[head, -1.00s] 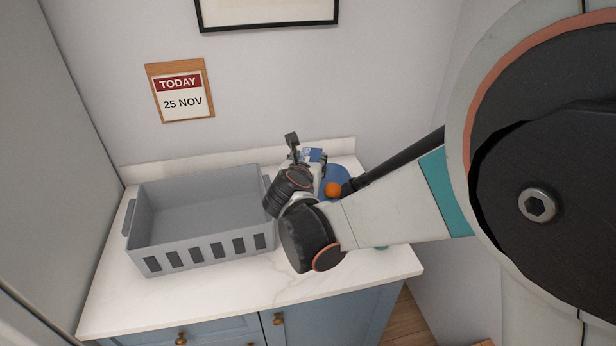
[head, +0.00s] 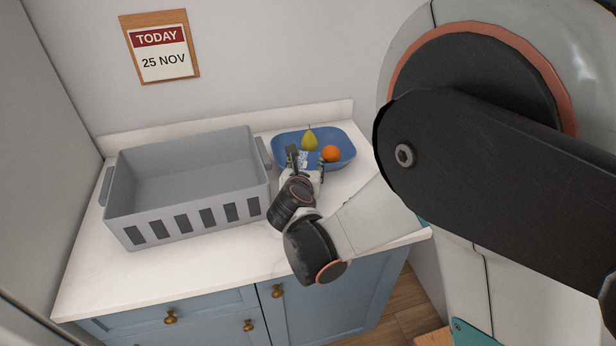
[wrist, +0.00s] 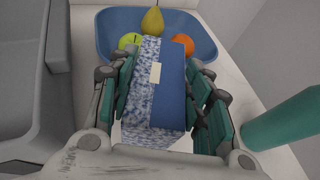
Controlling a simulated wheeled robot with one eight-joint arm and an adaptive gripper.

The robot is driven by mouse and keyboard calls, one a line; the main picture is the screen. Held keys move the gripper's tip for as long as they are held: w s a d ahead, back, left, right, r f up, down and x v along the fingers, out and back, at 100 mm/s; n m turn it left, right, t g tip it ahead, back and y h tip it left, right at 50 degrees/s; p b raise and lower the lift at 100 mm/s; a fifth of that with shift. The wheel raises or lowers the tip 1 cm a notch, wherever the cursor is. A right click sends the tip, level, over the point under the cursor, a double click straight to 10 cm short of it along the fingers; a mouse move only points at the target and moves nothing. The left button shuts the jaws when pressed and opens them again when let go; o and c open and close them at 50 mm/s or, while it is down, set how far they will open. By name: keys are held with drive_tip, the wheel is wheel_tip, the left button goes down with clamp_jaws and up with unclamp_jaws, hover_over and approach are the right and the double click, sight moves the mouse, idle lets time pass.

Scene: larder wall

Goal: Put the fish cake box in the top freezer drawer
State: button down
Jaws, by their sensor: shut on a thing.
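My gripper (wrist: 165,105) is shut on a blue box with a blue-and-white speckled side (wrist: 172,85), which I take for the fish cake box. The box also shows in the head view (head: 308,160), partly hidden by my gripper. No lettering on it can be read. It is held over the counter, just in front of the fruit bowl; I cannot tell whether it touches the counter. The freezer and its top drawer are not recognisable in these frames.
A blue bowl (head: 347,150) holds a pear (head: 309,139), an orange (head: 331,153) and a green fruit (wrist: 130,40). An empty grey crate (head: 190,225) stands left on the white counter (head: 200,262). A teal object (wrist: 285,120) stands right of my gripper. Blue cabinets (head: 330,290) are below.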

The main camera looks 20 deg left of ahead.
drive_tip(key=shift+f+b, duration=0.7)
drive_tip(key=shift+f, duration=0.8)
drive_tip(key=shift+f, duration=0.2)
drive_tip(key=c, duration=0.9)
unclamp_jaws()
drive_tip(key=shift+c, duration=0.2)
drive_tip(key=shift+o, duration=0.5)
drive_tip(key=shift+r, duration=0.1)
